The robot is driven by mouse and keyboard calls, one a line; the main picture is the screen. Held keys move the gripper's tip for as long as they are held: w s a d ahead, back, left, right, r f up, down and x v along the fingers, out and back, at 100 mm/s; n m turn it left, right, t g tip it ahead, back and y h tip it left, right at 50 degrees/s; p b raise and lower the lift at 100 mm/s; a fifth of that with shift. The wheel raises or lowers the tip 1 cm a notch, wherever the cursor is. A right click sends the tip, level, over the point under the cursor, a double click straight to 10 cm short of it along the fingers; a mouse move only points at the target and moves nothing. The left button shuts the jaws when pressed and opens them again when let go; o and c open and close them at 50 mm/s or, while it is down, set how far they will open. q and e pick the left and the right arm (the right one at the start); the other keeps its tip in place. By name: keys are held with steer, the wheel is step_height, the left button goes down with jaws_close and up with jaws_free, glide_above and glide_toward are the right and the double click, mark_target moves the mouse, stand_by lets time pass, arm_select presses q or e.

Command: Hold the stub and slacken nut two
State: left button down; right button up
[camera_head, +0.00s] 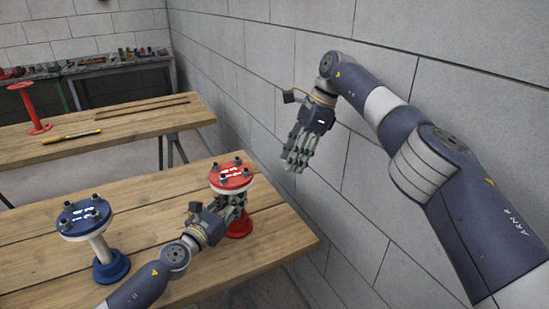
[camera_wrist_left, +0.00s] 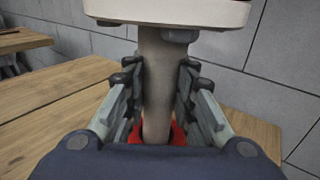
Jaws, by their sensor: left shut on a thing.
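The red-topped stub (camera_head: 232,177) stands upright at the right of the near bench, with several nuts on its round flange and a red base (camera_head: 239,226). White marks show on the flange; I cannot tell which nut is number two. My left gripper (camera_head: 236,205) is shut on the stub's pale pipe, below the flange. In the left wrist view the pipe (camera_wrist_left: 158,85) stands between its two fingers (camera_wrist_left: 158,100), under the pale flange edge (camera_wrist_left: 165,12). My right gripper (camera_head: 296,160) hangs in the air right of and above the stub, touching nothing; its finger gap is unclear.
A blue-topped stub (camera_head: 84,215) on a blue base stands at the left of the near bench (camera_head: 150,200). A second bench (camera_head: 120,124) behind carries a red stand (camera_head: 31,110) and a yellow tool (camera_head: 71,136). A grey block wall (camera_head: 260,90) runs close along the right.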

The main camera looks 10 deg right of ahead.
steer(key=shift+d, duration=0.6)
steer(key=m+t+h, duration=0.2)
steer(key=m+t, duration=0.2)
steer(key=m, duration=0.7)
glide_toward(247, 171)
steer(key=x, duration=0.8)
steer(key=shift+r, duration=0.1)
steer(key=shift+w, duration=0.1)
jaws_close()
